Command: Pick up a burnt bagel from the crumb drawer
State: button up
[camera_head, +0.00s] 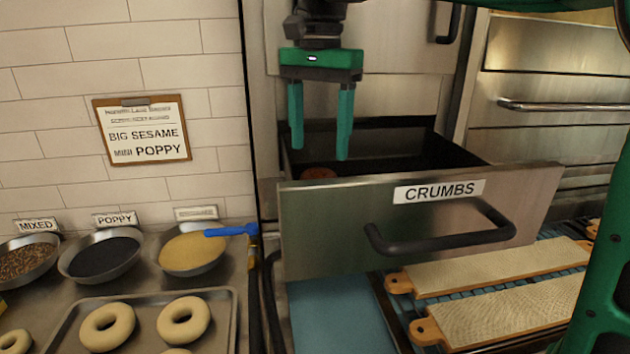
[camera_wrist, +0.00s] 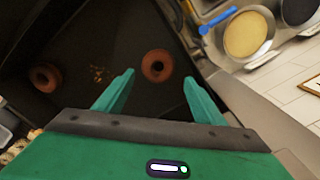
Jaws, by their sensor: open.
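The crumb drawer (camera_head: 330,225), a steel drawer labelled CRUMBS, is pulled out, and its dark inside shows in the wrist view (camera_wrist: 75,125). In the wrist view one reddish-brown bagel (camera_wrist: 145,68) lies on the drawer floor, in line with the gap between my fingers. A second brown bagel (camera_wrist: 34,76) lies further left. In the head view only the top of one bagel (camera_head: 319,173) shows over the drawer front. My gripper (camera_head: 321,150) is open and empty, pointing down over the drawer, with its fingertips near the height of the drawer's rim.
A few crumbs (camera_wrist: 97,74) lie between the bagels. The drawer's dark handle (camera_head: 440,240) sticks out in front. Seed bowls, a blue-handled tool (camera_head: 231,230) and a tray (camera_head: 228,295) of pale bagels stand left. Cloth-covered boards (camera_head: 495,270) lie right, below the drawer.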

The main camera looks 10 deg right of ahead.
aim_at(316, 173)
jog(key=shift+s+f, duration=0.15)
jog(key=shift+f, duration=0.3)
jog(key=shift+f, duration=0.35)
jog(key=shift+f, duration=0.25)
jog(key=shift+a+f, duration=0.1)
jog(key=shift+f, duration=1.75)
jog(key=c, duration=0.8)
jog(key=shift+r, duration=0.1)
